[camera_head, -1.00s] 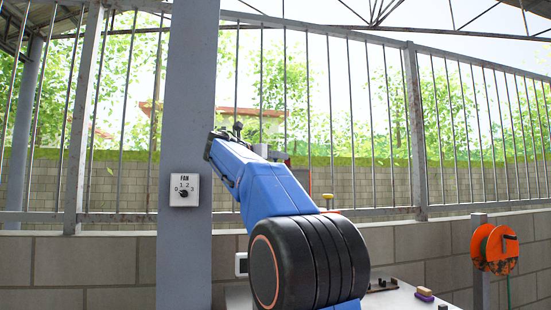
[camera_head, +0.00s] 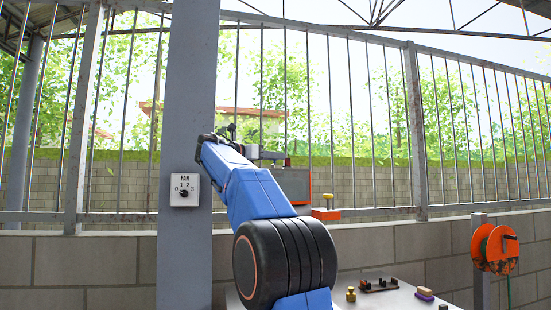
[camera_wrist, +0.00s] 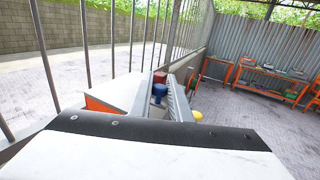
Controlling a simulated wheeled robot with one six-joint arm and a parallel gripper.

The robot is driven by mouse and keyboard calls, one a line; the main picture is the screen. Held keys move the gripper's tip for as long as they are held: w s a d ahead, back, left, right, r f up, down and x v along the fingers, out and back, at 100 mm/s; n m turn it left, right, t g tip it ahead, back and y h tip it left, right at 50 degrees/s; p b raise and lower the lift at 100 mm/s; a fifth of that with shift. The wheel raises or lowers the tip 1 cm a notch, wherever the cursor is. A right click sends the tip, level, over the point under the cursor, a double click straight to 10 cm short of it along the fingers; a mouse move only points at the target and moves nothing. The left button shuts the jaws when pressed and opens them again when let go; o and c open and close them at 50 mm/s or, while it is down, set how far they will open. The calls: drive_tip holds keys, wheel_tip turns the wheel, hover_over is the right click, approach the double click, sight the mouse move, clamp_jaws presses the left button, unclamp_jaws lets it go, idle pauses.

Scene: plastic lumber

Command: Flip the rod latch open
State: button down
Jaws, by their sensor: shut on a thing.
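In the head view my gripper (camera_head: 273,155) shows as a small pale and dark shape beyond the blue arm, beside a grey panel with orange edges (camera_head: 290,184). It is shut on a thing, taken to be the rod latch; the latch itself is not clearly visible.
A grey post with a fan switch (camera_head: 184,190) stands left of my arm. A bench (camera_head: 393,297) with small parts is below right. An orange reel (camera_head: 494,248) is at far right.

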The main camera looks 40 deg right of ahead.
drive_tip(key=shift+m+g, duration=0.4)
drive_tip(key=shift+g, duration=0.3)
drive_tip(key=c, duration=1.6)
unclamp_jaws()
drive_tip(key=shift+c, duration=0.2)
drive_tip(key=shift+a, duration=0.1)
drive_tip(key=w+a, duration=0.3)
drive_tip(key=a, duration=1.4)
